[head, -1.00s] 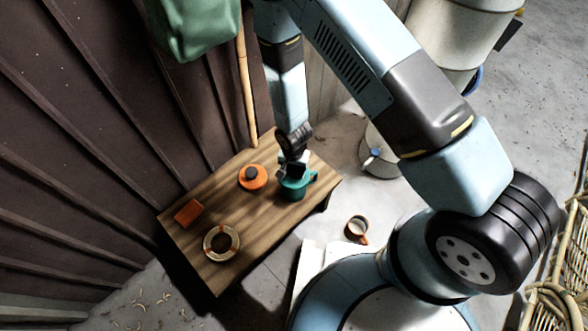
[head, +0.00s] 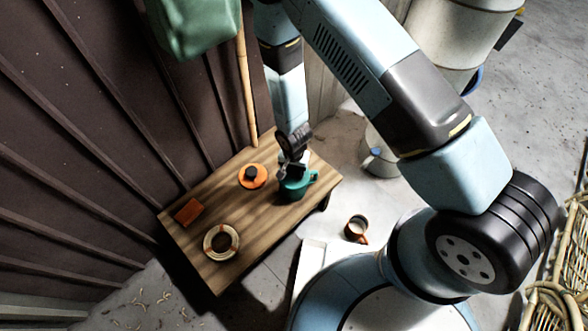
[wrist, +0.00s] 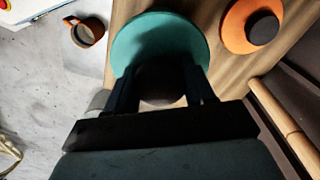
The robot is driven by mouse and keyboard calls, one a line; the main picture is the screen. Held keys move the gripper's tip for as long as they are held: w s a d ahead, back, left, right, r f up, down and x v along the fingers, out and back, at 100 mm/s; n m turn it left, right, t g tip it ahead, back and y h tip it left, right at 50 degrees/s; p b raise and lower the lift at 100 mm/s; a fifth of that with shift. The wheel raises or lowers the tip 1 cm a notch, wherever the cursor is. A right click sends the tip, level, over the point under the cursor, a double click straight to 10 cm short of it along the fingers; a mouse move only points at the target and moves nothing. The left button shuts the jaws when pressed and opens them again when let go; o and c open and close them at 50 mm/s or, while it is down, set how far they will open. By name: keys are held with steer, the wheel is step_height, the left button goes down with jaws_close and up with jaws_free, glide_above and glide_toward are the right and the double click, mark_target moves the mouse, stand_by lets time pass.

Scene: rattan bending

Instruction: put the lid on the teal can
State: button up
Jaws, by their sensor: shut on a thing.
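The teal can (head: 294,190), with a handle on its right side, stands on the low wooden table near its right end. My gripper (wrist: 162,88) is shut on the dark knob of a round teal lid (wrist: 150,35); the knob shows between the fingers in the wrist view. In the head view my gripper (head: 291,168) is right at the top of the can, and the lid is largely hidden by it. I cannot tell whether the lid touches the can's rim. In the wrist view the lid hides the can.
An orange lid-like disc with a dark knob (head: 252,176) lies left of the can. An orange block (head: 189,211) and a pale ring (head: 207,247) are further left on the wooden table (head: 243,213). A mug (head: 356,229) stands off the table. A wall rises behind.

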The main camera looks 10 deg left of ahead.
steer(key=shift+f, duration=0.35)
stand_by(0.4)
steer(key=o, duration=1.4)
steer(key=shift+o, duration=0.2)
steer(key=shift+r, duration=0.1)
steer(key=shift+r, duration=3.9)
steer(key=shift+c, duration=0.4)
